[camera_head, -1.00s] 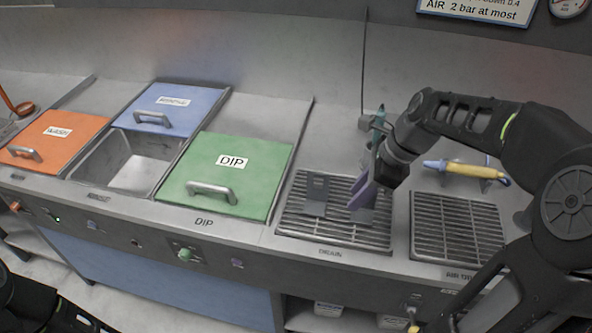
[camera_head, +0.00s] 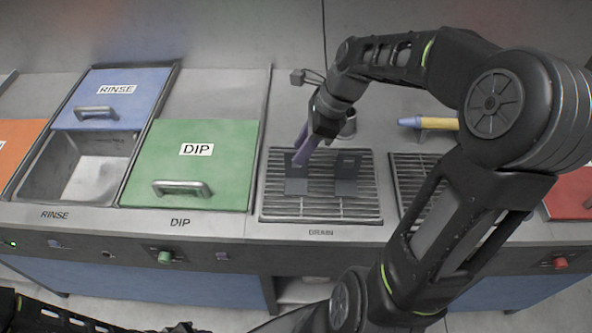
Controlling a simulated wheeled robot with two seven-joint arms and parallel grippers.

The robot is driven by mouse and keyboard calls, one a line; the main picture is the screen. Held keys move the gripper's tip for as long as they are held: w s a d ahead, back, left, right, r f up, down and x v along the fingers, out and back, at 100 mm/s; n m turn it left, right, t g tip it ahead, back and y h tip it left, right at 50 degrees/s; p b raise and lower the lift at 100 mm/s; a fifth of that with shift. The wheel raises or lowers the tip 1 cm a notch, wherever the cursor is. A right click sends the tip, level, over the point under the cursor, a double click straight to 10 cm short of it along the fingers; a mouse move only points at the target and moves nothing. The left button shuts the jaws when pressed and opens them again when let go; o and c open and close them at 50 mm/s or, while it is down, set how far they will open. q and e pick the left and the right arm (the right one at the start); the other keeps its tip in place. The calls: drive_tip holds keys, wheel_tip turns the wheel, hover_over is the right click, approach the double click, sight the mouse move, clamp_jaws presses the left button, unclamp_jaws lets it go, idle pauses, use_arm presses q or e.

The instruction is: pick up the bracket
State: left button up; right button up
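Two dark grey plate-like pieces show on the drain rack (camera_head: 320,207): one at the left (camera_head: 296,186) and one at the right (camera_head: 346,172) with a dark slot or hole near its top. I cannot tell which is the bracket, or whether they are separate. My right gripper (camera_head: 301,158), with purple fingers, reaches down to the left piece and covers part of it. I cannot tell whether the fingers touch it or how far apart they are. My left arm shows only at the bottom left edge; its gripper is not visible.
The green DIP lid (camera_head: 192,165) is left of the rack. The blue RINSE lid (camera_head: 113,98) sits over the back of an open basin (camera_head: 90,170). A second rack (camera_head: 410,178) and a yellow-and-blue tool (camera_head: 430,123) are to the right, partly behind my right arm.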

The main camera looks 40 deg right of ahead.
drive_tip(key=shift+f, duration=0.2)
drive_tip(key=p, duration=0.1)
hover_over(296, 176)
drive_tip(key=shift+d+x, duration=0.2)
drive_tip(key=shift+x, duration=0.95)
drive_tip(key=shift+d+x, duration=0.2)
drive_tip(key=shift+x, duration=0.95)
drive_tip(key=shift+f, duration=0.15)
drive_tip(key=shift+c, duration=0.2)
clamp_jaws()
